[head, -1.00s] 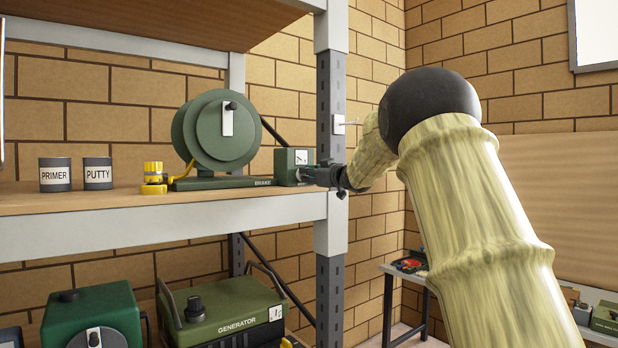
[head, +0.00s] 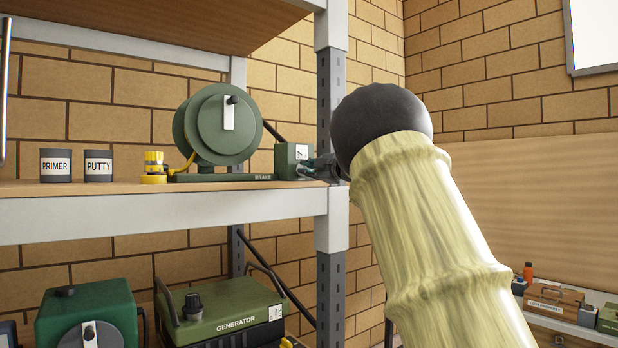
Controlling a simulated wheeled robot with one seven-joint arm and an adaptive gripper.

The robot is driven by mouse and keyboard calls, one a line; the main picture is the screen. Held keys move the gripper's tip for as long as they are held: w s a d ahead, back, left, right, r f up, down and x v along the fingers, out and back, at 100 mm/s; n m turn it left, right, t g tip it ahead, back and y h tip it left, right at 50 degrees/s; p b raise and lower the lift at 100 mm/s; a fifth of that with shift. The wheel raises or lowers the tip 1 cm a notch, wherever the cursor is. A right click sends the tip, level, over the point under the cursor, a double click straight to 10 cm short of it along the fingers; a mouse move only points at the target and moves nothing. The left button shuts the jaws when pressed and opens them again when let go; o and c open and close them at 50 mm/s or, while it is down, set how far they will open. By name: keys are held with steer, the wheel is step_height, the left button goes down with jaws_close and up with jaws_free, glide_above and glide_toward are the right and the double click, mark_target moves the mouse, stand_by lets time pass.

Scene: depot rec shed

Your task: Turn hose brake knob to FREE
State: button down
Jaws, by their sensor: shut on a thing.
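The green hose reel (head: 222,126) stands on the upper shelf, its base marked BRAKE. At the base's right end is a green brake box (head: 286,164) with a small white dial plate (head: 302,153) carrying a dark mark, too small to read. My gripper (head: 314,169) is at the right side of the box, beside the shelf post, and is shut on the brake knob. The fingers and the post hide most of the knob, so its setting cannot be told. My dark round elbow hides my wrist and forearm.
The white and dark shelf post (head: 331,120) stands close by my gripper. PRIMER (head: 55,165) and PUTTY (head: 98,165) tins and a yellow hose fitting (head: 154,168) stand to the left. A generator (head: 224,312) is below. A bench with tools (head: 552,300) is at right.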

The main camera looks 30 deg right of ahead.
steer(key=shift+f+n+b, duration=0.2)
steer(key=shift+n+b, duration=1.3)
steer(key=shift+n, duration=0.6)
steer(key=c, duration=1.5)
jaws_free()
steer(key=shift+o, duration=0.2)
steer(key=shift+s+r, duration=0.1)
steer(key=s+d, duration=0.1)
steer(key=s, duration=1)
steer(key=shift+s, duration=0.4)
